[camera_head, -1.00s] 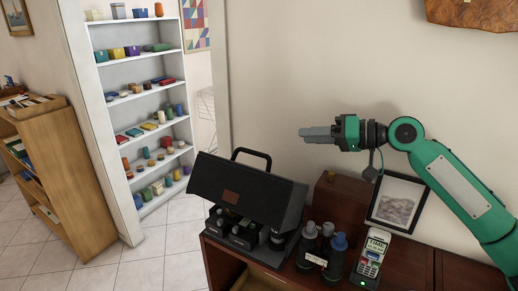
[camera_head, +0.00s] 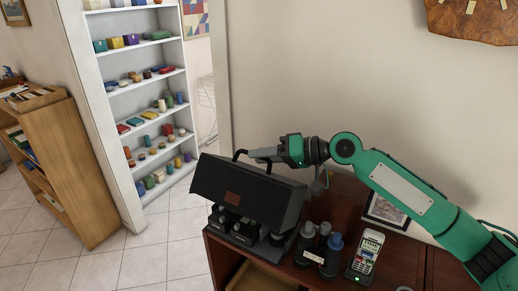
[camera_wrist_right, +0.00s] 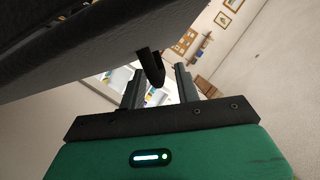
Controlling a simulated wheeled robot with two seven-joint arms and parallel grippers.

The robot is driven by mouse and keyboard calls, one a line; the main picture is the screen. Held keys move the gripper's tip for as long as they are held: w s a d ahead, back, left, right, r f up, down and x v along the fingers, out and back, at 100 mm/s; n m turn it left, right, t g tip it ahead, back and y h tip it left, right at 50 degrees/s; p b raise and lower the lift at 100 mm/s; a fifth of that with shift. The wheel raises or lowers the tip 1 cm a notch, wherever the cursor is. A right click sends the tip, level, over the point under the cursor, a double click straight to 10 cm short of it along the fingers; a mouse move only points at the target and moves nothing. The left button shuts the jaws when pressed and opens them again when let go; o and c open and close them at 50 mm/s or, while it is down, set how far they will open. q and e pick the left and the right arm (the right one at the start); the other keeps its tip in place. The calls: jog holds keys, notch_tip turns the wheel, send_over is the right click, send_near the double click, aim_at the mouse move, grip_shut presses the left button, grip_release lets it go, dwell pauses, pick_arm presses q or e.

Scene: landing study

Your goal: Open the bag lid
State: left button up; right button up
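The black bag (camera_head: 232,238) stands on a dark reddish wooden desk. Its black lid (camera_head: 265,203), with a brown patch, is tilted over the bag, and dark items show beneath its front edge. The bag's handle (camera_head: 238,154) rises from the lid's top. My right gripper (camera_head: 262,153) is at the handle and hides part of it. In the right wrist view, the gripper's fingers (camera_wrist_right: 158,88) are apart, with the dark handle (camera_wrist_right: 150,66) between them near the tips. I cannot tell if either finger touches it. My left gripper is not in view.
Dark bottles (camera_head: 331,257) and a card terminal (camera_head: 364,256) stand right of the bag. A picture frame (camera_head: 388,212) leans at the back, below my right arm. An open drawer (camera_head: 262,277) is below the bag. The wall is close behind.

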jog(key=shift+w+a+f, duration=0.15)
jog(key=shift+w+a, duration=0.1)
jog(key=shift+a, duration=0.25)
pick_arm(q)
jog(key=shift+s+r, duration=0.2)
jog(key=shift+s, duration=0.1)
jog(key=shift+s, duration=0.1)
pick_arm(e)
grip_shut()
